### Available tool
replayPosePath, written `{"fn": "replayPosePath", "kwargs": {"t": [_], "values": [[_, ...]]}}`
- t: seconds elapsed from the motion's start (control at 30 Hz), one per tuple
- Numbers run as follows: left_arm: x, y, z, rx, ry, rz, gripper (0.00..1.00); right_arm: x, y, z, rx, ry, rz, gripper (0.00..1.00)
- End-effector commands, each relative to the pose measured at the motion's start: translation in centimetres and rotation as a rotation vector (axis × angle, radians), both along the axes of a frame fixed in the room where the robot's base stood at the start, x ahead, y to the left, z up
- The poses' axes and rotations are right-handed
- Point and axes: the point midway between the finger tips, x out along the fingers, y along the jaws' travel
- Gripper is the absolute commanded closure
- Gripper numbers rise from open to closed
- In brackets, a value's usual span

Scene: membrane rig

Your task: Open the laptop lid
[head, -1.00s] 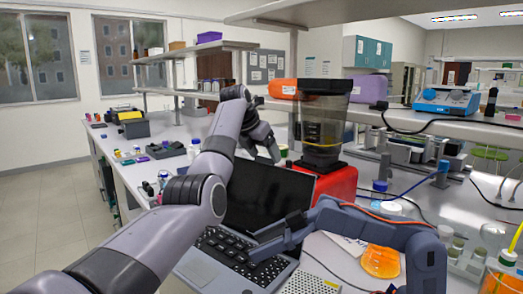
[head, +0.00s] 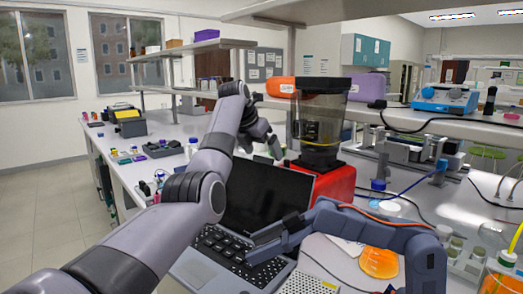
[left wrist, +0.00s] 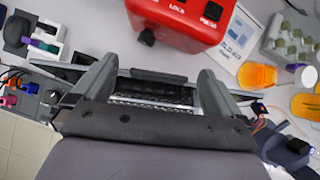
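The laptop stands open on the bench, its dark lid (head: 262,195) raised and leaning back from the keyboard base (head: 212,268). My left gripper (head: 268,143) is above and behind the lid's top edge in the head view. In the left wrist view its two fingers (left wrist: 155,85) are wide apart, with part of the laptop (left wrist: 150,97) showing between them. Whether a finger touches the lid cannot be told. My right gripper (head: 262,245) is low over the keyboard's right side; its finger gap is not clear. My left arm hides part of the laptop's left side.
A red blender (head: 335,182) stands close behind the laptop's right side; its base shows in the left wrist view (left wrist: 180,18). Small items crowd the left bench.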

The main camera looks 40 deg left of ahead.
Motion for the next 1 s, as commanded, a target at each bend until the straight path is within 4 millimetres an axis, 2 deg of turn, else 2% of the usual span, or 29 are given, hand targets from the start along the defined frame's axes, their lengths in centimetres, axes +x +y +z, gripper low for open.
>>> {"fn": "replayPosePath", "kwargs": {"t": [0.13, 0.5, 0.67, 1.0], "values": [[-0.5, -0.1, 0.7, 0.000, -0.001, -0.001, 0.00, 0.0, 0.0, -0.4, 0.000, 0.000, 0.000, 0.57], [-3.6, -0.5, 5.4, 0.002, -0.006, 0.001, 0.00, 0.0, 0.0, -1.5, 0.000, 0.000, 0.000, 0.57], [-4.1, -0.5, 6.1, 0.001, -0.004, 0.001, 0.00, 0.0, 0.0, -1.5, 0.000, 0.000, 0.000, 0.57], [-4.1, -0.5, 6.1, 0.001, -0.003, 0.001, 0.00, 0.0, 0.0, -1.5, 0.000, 0.000, 0.000, 0.57]]}}
